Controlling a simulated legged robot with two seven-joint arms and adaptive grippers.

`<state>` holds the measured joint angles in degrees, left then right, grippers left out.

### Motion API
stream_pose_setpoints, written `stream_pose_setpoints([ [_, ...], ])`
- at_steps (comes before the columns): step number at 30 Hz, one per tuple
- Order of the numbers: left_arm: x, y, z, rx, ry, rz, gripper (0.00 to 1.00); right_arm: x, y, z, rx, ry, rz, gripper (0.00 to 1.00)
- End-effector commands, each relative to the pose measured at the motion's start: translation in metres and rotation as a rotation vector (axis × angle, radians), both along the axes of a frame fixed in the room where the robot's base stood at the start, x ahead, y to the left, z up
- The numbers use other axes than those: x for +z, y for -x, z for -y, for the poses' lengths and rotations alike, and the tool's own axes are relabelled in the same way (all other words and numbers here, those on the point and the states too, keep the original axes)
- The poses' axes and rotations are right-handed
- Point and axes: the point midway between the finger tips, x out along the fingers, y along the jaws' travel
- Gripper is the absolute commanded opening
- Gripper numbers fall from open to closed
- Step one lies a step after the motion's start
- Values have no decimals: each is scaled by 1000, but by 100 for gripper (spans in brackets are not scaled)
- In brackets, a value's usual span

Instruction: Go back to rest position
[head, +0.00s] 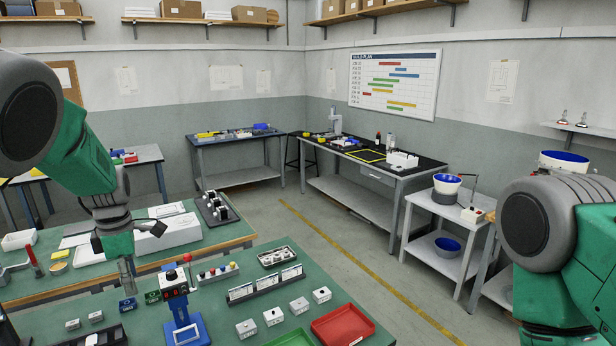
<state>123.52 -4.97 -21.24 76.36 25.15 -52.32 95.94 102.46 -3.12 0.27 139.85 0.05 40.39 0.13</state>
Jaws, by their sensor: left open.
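My left arm comes in from the left with its wrist bent down. The blue stand (182,322) carries a dark and red unit (174,281) on top and stands upright on the bench. My right arm shows at the right edge, its upper links bent down. My right gripper is out of the picture.
A second bench (213,238) lies behind my left gripper. Open floor (330,265) lies beyond, with a side cart (450,225) at right.

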Motion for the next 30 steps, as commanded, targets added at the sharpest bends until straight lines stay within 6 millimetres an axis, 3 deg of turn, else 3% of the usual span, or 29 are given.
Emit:
stream_pose_setpoints([
  [8,-56,28,-9,-164,-38,-24,44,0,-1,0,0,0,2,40],
  [14,-109,70,-15,-368,-74,-53,44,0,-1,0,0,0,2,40],
  [17,-143,102,-15,-517,-90,-76,44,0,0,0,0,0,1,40],
  [20,-183,149,-12,-732,-99,-110,44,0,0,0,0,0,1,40],
  [24,-232,238,6,-1145,-87,-142,44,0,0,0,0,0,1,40],
  [30,-251,340,43,-1646,-34,-111,44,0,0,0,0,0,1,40],
])
